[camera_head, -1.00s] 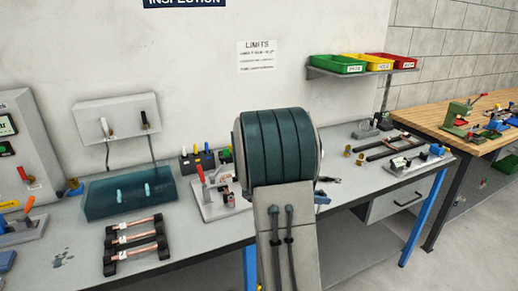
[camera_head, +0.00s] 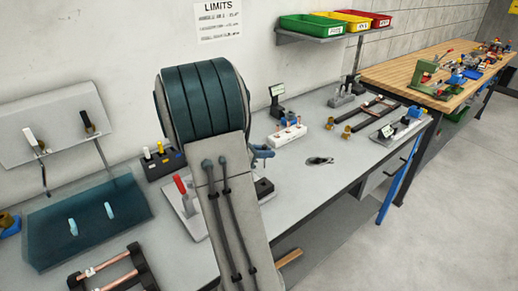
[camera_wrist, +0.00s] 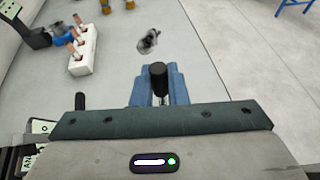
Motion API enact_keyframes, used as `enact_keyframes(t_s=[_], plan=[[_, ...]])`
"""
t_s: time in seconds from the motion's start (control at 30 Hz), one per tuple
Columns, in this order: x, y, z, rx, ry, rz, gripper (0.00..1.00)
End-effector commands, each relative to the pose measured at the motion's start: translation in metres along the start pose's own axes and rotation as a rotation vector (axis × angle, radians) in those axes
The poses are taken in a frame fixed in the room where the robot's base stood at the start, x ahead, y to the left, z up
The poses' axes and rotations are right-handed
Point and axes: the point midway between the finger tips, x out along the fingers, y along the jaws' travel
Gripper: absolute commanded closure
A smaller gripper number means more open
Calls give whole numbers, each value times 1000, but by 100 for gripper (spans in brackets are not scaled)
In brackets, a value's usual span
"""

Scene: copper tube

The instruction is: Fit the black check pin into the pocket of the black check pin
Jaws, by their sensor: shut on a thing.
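In the wrist view my gripper (camera_wrist: 160,88) has blue fingers shut on the black check pin (camera_wrist: 158,76), whose dark rounded end shows between them. In the head view a bit of my gripper (camera_head: 262,152) shows at the right of my arm, above the bench. The pin cannot be made out there. The pocket of the black check pin cannot be made out in either view.
A white block with copper pieces (camera_head: 287,133) stands right of my arm and shows in the wrist view (camera_wrist: 82,52). A dark metal tool (camera_head: 320,161) lies on the grey bench (camera_head: 300,185). A red-handled clamp (camera_head: 181,186) stands left of my arm. Brass fittings (camera_head: 345,133) lie farther right.

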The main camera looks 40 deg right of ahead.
Motion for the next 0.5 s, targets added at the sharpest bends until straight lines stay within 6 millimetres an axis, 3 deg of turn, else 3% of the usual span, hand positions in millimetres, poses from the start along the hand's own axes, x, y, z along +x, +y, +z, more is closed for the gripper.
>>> enact_keyframes(t_s=[0.5], plan=[[-1,0,-4,5,2,0,100]])
